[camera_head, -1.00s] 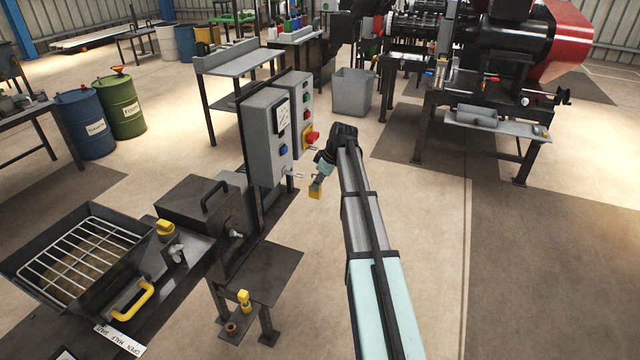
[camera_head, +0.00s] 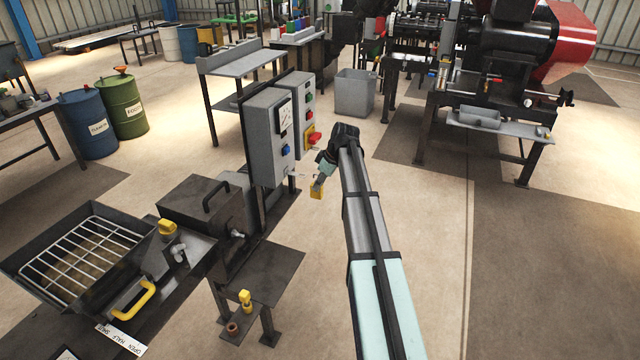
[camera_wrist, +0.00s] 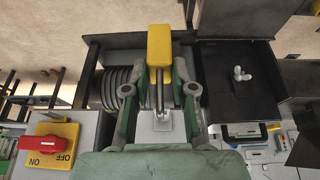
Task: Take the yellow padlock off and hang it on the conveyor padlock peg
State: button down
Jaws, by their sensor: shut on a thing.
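The yellow padlock (camera_head: 316,191) hangs at the end of my gripper (camera_head: 324,170), in the open air to the right of the grey control boxes. In the wrist view the padlock (camera_wrist: 159,45) points away from me, its metal shackle between the green fingers of my gripper (camera_wrist: 158,90), which is shut on it. The red rotary switch on its yellow plate (camera_head: 313,139) is on the rear box; it also shows in the wrist view (camera_wrist: 42,146). A small pale peg (camera_head: 293,175) sticks out at the front box's lower right. I cannot tell which peg is the conveyor one.
The front control box (camera_head: 268,140) and rear box (camera_head: 303,90) stand just left of my gripper. A dark low stand (camera_head: 265,272) with a small yellow-topped part is below. Floor to the right is clear up to the red machine (camera_head: 562,45).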

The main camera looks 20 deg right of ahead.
jog(key=shift+w+a, duration=0.1)
jog(key=shift+w, duration=0.05)
jog(key=shift+w+a, duration=0.85)
jog(key=shift+w, duration=0.05)
jog(key=shift+w+a, duration=0.2)
dwell(0.9)
jog(key=shift+w+a, duration=0.35)
jog(key=shift+f+b, duration=0.15)
jog(key=shift+b, duration=0.15)
jog(key=shift+f+b, duration=0.3)
jog(key=shift+f, duration=0.25)
dwell(0.6)
jog(key=c, duration=0.9)
grip_release()
